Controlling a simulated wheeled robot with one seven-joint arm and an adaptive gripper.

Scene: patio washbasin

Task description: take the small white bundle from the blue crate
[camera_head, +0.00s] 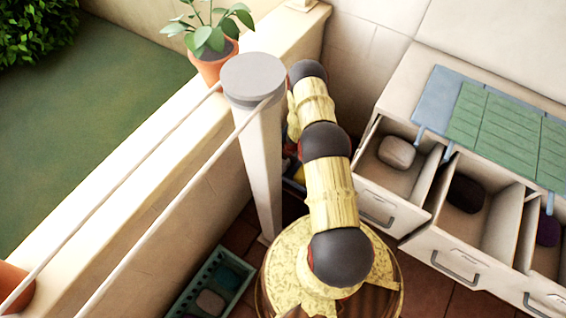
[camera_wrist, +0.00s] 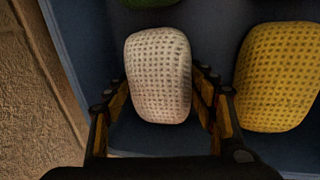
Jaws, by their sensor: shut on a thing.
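The small white bundle (camera_wrist: 160,75), rounded with a dotted weave, lies in the blue crate (camera_wrist: 72,60) in the wrist view. My gripper (camera_wrist: 164,82) has one finger on each side of it and is shut on it. The bundle is still within the crate walls. In the head view my arm hides the gripper and the bundle. Only a sliver of the blue crate (camera_head: 293,186) shows there, beside the post.
A yellow bundle (camera_wrist: 280,75) lies close right of my gripper, and a green one (camera_wrist: 150,3) shows at the top edge. A post (camera_head: 258,150) stands left of my arm. Open drawers (camera_head: 397,180) jut out on the right. A teal crate (camera_head: 240,264) sits below left.

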